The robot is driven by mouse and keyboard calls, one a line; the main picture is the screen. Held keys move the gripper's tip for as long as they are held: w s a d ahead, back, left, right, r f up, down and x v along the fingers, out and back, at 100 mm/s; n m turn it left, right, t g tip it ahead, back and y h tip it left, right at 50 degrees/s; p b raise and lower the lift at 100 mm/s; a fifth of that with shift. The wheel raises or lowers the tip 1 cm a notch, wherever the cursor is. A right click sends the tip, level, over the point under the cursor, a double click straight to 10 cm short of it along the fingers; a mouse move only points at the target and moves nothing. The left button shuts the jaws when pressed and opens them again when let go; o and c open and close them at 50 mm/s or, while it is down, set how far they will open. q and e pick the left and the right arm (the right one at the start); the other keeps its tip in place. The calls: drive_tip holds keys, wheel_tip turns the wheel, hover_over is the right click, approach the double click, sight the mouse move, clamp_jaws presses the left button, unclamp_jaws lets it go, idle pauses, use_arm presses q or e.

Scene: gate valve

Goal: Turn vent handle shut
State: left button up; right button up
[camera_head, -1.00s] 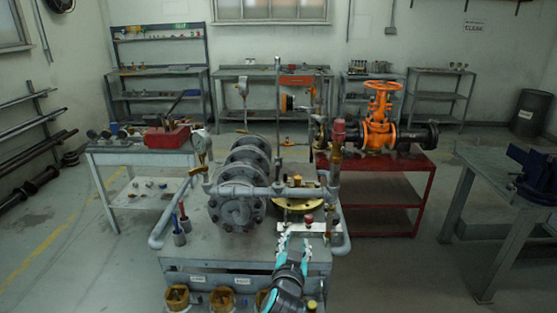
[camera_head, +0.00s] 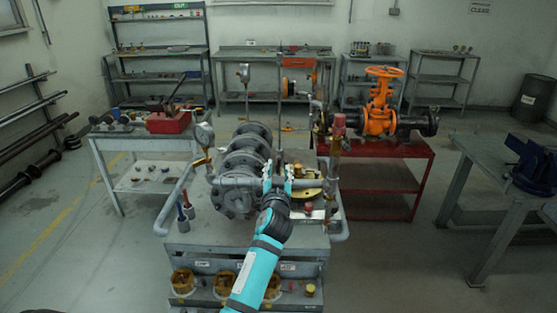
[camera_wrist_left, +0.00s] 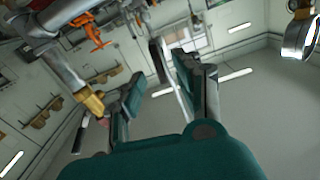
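The grey flanged pipe assembly (camera_head: 240,195) stands on the grey cart. My left gripper (camera_head: 277,178) is over the right part of its front pipe, left of a yellow flange (camera_head: 308,192). In the wrist view the two teal fingers (camera_wrist_left: 160,78) are apart, so the gripper is open. A thin bar with a dark end (camera_wrist_left: 157,55) shows between them; I cannot tell whether it is the vent handle or touches a finger. A brass fitting (camera_wrist_left: 90,103) on a grey pipe is beside the left finger. No vent handle is clearly distinguishable in the head view. My right gripper is not in view.
A red-topped brass fitting (camera_head: 338,125) rises right of my gripper. A gauge (camera_head: 204,134) stands at the left of the assembly. An orange valve (camera_head: 380,110) sits on a red table behind.

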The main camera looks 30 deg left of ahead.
sight(279, 165)
use_arm(q)
drive_tip(key=shift+x, duration=2)
clamp_jaws()
